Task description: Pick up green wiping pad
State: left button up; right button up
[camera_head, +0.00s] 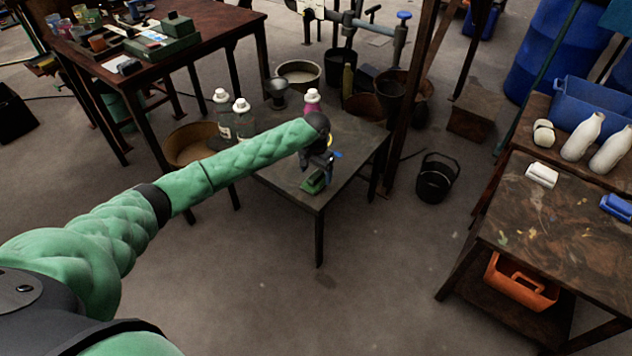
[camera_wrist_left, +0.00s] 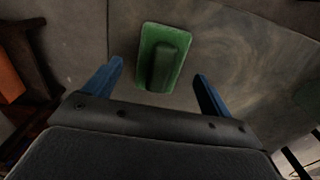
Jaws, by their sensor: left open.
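The green wiping pad (camera_head: 314,182) lies on the small dark table (camera_head: 300,203) near its front corner. In the left wrist view the pad (camera_wrist_left: 176,47) is a green rectangle with a raised darker green grip along its middle. My left gripper (camera_head: 330,159) is over the table, just above the pad in the head view. In the left wrist view its two blue fingers (camera_wrist_left: 160,82) are spread apart, with the pad ahead of and between them and nothing held. My right gripper is not in view.
On the same table stand two white-capped bottles (camera_head: 242,120), a pink bottle (camera_head: 313,102) and a grey cup (camera_head: 277,93). A black bucket (camera_head: 436,178) is on the floor to the right. Another table (camera_head: 554,224) at right holds white and blue items.

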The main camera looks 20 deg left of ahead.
pick_arm(q)
notch_tip(320, 180, down, 3)
jog(key=shift+r, duration=0.1)
jog(key=c, duration=1.2)
jog(key=shift+o, duration=0.2)
jog(key=shift+r, duration=0.5)
notch_tip(320, 180, up, 3)
jog(key=shift+f, duration=0.1)
jog(key=d+r, duration=0.7)
jog(key=d, duration=0.4)
jog(key=shift+w+d+r+p, duration=0.15)
jog(key=shift+w+d+p, duration=0.15)
jog(key=shift+w+p, duration=0.1)
